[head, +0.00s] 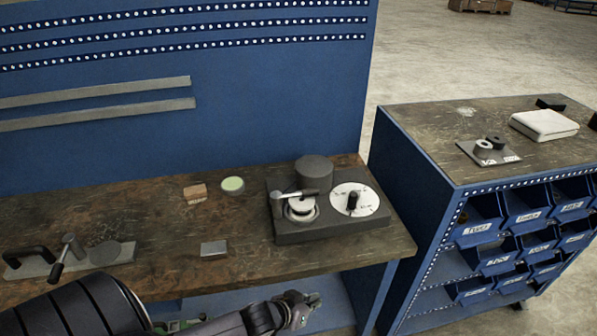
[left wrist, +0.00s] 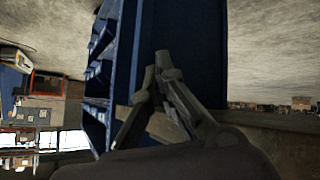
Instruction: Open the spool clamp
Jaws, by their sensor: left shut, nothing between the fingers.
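A dark device base (head: 340,229) stands on the right part of the wooden bench. On its left side is a light round spool-like part (head: 301,208), with a metal clamp lever (head: 294,194) lying across it and ending in a dark grip. A white dial (head: 366,200) with a black knob sits beside it, and a dark cylinder (head: 314,170) stands behind. My left gripper (head: 306,306) is low in front of the bench edge, apart from the device. In the left wrist view its fingers (left wrist: 163,66) are together and empty. My right gripper is not in view.
The wooden bench (head: 140,220) also holds a small wooden block (head: 195,193), a green-topped round dish (head: 232,185), a grey plate (head: 213,248) and a crank fixture (head: 72,254) at left.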

